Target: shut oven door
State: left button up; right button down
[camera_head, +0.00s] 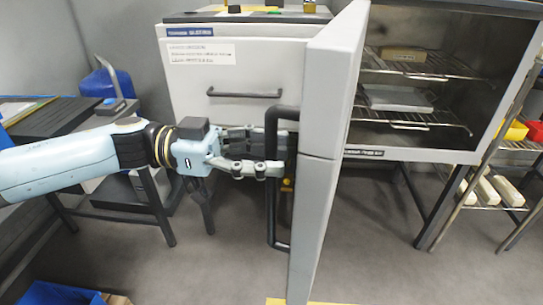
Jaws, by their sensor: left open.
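The oven (440,155) stands at the right with its chamber open to view. Its grey door (325,150) is swung wide open and seen nearly edge-on in the middle of the picture. A black vertical bar handle (271,180) is on the door's left face. My left gripper (278,156) reaches in from the left, open, with its fingers at the handle's upper part, close to the door. I cannot tell whether the fingers touch the handle or door. My right gripper is not in view.
Wire racks (415,65) inside the oven hold a box and a grey tray. A grey cabinet (240,85) with a drawer-like handle stands behind the door. A shelf with coloured bins (515,131) is at the right. A blue bin (60,293) lies at the lower left. Floor below the door is open.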

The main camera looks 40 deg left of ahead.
pick_arm(q)
jog(key=shift+w+d, duration=0.15)
jog(key=shift+d, duration=0.05)
grip_shut()
dwell(0.6)
